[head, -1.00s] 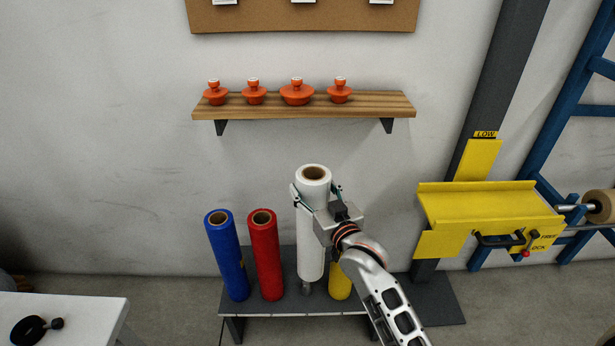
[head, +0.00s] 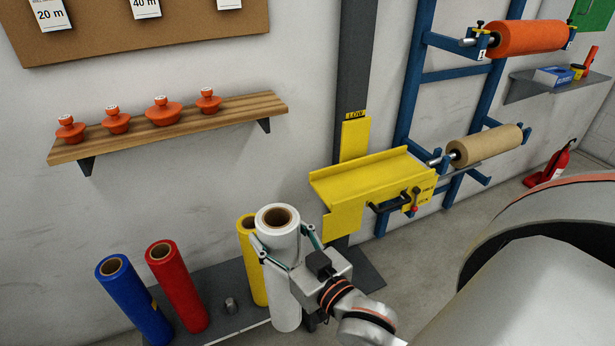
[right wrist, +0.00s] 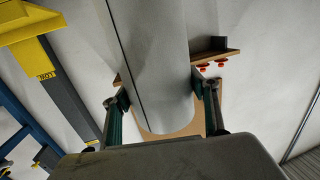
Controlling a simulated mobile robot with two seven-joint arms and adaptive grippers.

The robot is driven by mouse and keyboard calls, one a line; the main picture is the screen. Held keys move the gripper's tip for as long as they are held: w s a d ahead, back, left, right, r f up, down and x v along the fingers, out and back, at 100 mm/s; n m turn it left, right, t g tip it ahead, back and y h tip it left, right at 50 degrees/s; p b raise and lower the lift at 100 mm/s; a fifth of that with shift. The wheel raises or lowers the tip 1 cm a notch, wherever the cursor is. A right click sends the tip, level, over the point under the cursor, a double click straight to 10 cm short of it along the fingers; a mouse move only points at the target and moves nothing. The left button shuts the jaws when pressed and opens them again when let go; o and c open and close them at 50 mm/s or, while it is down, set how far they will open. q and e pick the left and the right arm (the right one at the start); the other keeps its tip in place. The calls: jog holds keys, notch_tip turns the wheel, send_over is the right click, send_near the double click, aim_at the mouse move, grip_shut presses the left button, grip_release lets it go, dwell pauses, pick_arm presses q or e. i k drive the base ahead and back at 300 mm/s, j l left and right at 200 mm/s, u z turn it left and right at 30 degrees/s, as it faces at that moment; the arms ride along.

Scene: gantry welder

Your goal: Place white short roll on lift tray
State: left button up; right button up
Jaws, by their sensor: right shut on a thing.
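The white short roll (head: 284,292) stands upright in my right gripper (head: 284,243), which is shut on its upper part. In the right wrist view the white roll (right wrist: 155,60) runs between the two fingers (right wrist: 160,108). In the head view the roll appears in front of the yellow roll, left of and below the lift tray. The yellow lift tray (head: 365,177) is empty, with a black handle and a red knob at its front. The roll's lower end shows near the picture's bottom. My left gripper is not in view.
A blue roll (head: 133,300), a red roll (head: 176,286) and a yellow roll (head: 250,262) stand on the low rack, with a bare peg (head: 231,305) between. A dark mast (head: 355,70) rises behind the tray. A blue frame (head: 408,90) holds orange and brown rolls.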

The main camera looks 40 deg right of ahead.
aim_at(386, 172)
jog(key=k, duration=0.9)
jog(key=k+z, duration=0.2)
jog(key=k, duration=0.15)
jog(key=z, duration=0.85)
jog(key=i+z, duration=0.1)
jog(key=z, duration=0.15)
jog(key=i+z, duration=0.1)
jog(key=z, duration=0.2)
jog(key=i+j, duration=0.25)
jog(key=i, duration=0.15)
jog(key=i+j, duration=0.45)
jog(key=i, duration=0.3)
